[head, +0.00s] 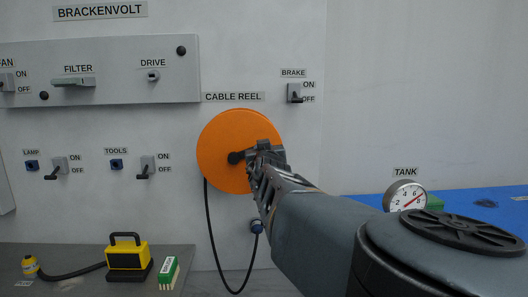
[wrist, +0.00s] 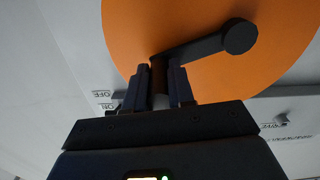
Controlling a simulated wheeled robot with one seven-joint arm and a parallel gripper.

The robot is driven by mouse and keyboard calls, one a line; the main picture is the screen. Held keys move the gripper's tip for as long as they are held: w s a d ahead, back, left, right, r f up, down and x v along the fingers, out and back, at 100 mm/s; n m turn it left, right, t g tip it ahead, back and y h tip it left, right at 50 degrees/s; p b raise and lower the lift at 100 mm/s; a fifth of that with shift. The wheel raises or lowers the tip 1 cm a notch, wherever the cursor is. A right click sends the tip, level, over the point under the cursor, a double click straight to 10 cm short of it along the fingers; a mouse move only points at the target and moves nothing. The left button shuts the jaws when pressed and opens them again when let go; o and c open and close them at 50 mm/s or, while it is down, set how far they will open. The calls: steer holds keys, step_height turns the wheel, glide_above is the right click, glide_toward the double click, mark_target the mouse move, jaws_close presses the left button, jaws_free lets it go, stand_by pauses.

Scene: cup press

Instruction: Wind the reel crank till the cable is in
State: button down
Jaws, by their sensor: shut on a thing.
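The orange cable reel (head: 222,132) is on the wall under its CABLE REEL label. Its dark crank arm (wrist: 200,46) runs from the round hub (wrist: 240,36) to the handle (wrist: 158,75) in the wrist view. My gripper (wrist: 163,82) is shut on the handle, with a finger on each side. In the head view my gripper (head: 262,150) covers the reel's right part and most of the crank. The black cable (head: 211,235) hangs from the reel's left side in a loop and rises to a blue plug (head: 257,227) below the reel.
The BRAKE switch (head: 294,92) is up right of the reel, its lever towards OFF. A switch panel (head: 120,88) is at left. A yellow lamp (head: 128,255) and a green-and-white block (head: 169,272) rest on the grey bench below. A TANK gauge (head: 405,196) is at right.

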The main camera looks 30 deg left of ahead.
steer(key=shift+w+d+f+m+b, duration=0.2)
steer(key=shift+f+m+b, duration=0.15)
steer(key=shift+f+m, duration=0.4)
steer(key=shift+r+m, duration=0.1)
steer(key=shift+m, duration=0.15)
steer(key=c, duration=1)
jaws_free()
steer(key=shift+s, duration=0.15)
